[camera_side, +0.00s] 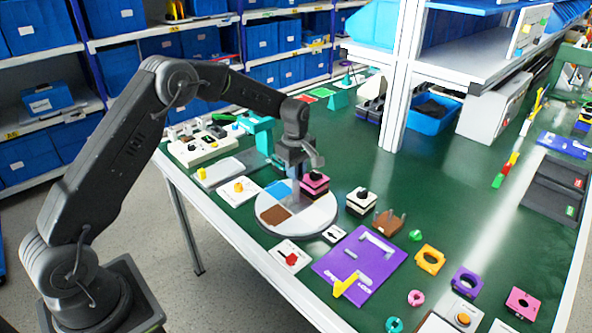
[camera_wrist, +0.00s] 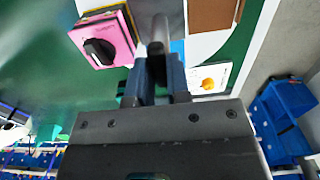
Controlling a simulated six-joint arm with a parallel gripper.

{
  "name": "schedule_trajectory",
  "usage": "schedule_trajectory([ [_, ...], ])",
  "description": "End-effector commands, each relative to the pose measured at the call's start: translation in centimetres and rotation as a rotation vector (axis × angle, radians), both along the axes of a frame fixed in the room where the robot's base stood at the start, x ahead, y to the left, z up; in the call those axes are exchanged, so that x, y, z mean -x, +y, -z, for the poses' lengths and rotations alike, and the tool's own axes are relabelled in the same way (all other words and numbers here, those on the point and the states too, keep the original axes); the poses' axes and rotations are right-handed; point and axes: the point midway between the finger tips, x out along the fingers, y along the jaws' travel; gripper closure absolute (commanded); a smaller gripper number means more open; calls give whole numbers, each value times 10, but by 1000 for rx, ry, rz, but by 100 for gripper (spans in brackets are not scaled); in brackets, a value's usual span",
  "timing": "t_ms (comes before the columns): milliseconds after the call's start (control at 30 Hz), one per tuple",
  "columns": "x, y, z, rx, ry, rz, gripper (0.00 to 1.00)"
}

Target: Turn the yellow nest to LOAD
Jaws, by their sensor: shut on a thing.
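A round pale turntable (camera_side: 297,224) lies on the green bench, with a blue patch (camera_side: 278,189) and a brown patch (camera_side: 276,215). A pink block with a black knob (camera_side: 315,184) sits at its far right; it also shows in the wrist view (camera_wrist: 103,40). A yellowish edge shows beside this block in the wrist view, but I cannot clearly make out a yellow nest. The post's lower end is partly hidden.
A small white plate (camera_side: 335,233) with a dark mark is at the front right edge; I cannot read it. A white-and-black switch block (camera_side: 361,201) stands right of the turntable. A red-knob plate (camera_side: 291,256) and a purple plate (camera_side: 360,262) lie in front.

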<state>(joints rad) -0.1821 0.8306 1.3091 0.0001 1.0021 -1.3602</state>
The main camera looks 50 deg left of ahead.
Motion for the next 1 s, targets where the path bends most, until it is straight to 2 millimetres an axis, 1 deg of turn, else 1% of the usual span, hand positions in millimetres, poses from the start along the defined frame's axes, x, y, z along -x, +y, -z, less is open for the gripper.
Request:
schedule_trajectory([
  [267, 0, 0, -1, 0, -1, 100, 100],
  [1000, 0, 0, -1, 0, -1, 470, 100],
])
